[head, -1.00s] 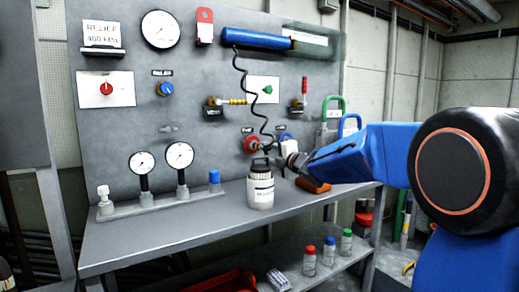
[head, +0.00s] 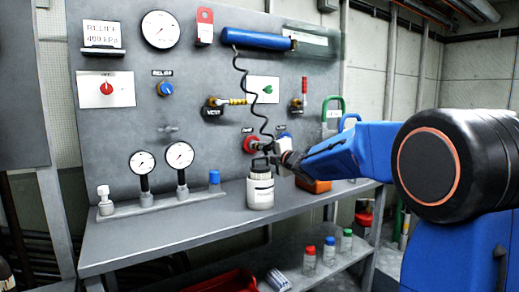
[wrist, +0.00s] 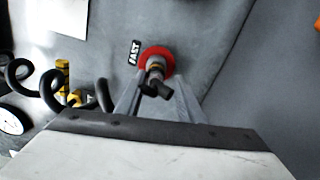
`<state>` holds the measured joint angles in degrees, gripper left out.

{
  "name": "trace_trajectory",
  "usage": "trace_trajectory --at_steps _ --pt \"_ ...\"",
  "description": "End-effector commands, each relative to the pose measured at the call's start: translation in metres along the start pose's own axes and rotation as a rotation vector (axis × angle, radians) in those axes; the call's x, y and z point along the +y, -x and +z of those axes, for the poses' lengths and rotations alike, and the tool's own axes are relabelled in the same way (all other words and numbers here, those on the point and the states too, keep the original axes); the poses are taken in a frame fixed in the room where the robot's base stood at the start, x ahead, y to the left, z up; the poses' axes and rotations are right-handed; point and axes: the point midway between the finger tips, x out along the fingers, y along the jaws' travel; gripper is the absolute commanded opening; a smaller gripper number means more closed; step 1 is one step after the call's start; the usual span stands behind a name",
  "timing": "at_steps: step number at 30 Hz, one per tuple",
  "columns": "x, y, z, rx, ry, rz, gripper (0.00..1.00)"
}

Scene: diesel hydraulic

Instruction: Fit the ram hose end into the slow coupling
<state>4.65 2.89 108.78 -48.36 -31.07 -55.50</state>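The black coiled ram hose (head: 243,85) hangs from the blue ram cylinder (head: 257,40) down to the red coupling. The blue coupling (head: 284,136), taken as the slow one, is right of the red one and partly hidden by my arm. My gripper (wrist: 157,92) has its two fingers apart, one on each side of the hose end, with no clear contact.
A white bottle (head: 260,188) stands on the bench (head: 215,223) just below my gripper. An orange object (head: 314,185) lies behind my wrist. Two gauges (head: 180,155) stand at left. The bench front is clear.

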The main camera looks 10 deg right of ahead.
Motion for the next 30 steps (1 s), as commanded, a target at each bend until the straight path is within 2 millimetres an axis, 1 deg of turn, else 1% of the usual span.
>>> trace_trajectory --at_steps 8,30 --pt "-0.003 0.003 0.0 -0.001 -0.001 -0.005 0.1" --pt "-0.006 0.021 0.001 -0.002 -0.002 -0.01 0.1"
